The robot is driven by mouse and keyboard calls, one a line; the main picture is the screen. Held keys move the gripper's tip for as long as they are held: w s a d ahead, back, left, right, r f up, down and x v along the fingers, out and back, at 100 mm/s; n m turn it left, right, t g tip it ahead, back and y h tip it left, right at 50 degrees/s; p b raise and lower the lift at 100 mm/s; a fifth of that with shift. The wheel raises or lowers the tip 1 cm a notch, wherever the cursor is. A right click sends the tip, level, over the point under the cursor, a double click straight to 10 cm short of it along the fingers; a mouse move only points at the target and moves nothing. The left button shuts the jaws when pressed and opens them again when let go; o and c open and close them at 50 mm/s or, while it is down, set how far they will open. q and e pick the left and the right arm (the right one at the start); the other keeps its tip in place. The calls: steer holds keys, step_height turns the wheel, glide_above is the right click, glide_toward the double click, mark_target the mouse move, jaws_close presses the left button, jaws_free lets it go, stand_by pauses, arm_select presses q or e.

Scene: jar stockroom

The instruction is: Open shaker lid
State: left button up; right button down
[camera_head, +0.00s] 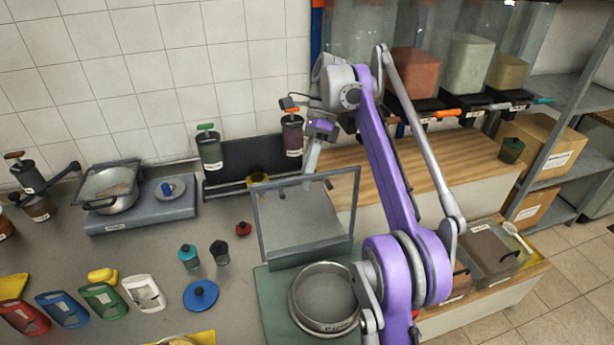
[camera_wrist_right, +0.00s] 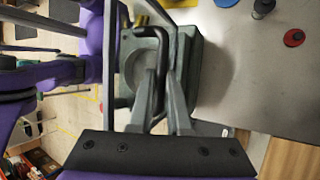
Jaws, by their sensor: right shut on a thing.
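The shaker (camera_head: 275,310) is a green base with a round metal sieve (camera_head: 324,298) at the lower middle of the head view. Its lid (camera_head: 256,225) is a clear panel in a grey frame, standing steeply raised at the rear of the base, with the sieve uncovered in front. My right gripper (camera_head: 309,165) is at the lid's upper edge. In the right wrist view my right gripper (camera_wrist_right: 165,78) is shut on the lid's dark bent handle (camera_wrist_right: 163,50). The green shaker base (camera_wrist_right: 190,75) shows behind it. My left gripper is not in view.
A scale with a metal pan (camera_head: 110,190) stands left on the grey bench. A red knob-like piece (camera_head: 243,229), small teal and dark jars and a blue round lid (camera_head: 200,295) lie left of the shaker. A dark rack (camera_head: 255,155) with jars stands behind the lid.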

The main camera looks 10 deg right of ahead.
steer(key=shift+r, duration=0.15)
steer(key=c, duration=0.9)
jaws_free()
steer(key=shift+o, duration=0.2)
steer(key=shift+s, duration=0.2)
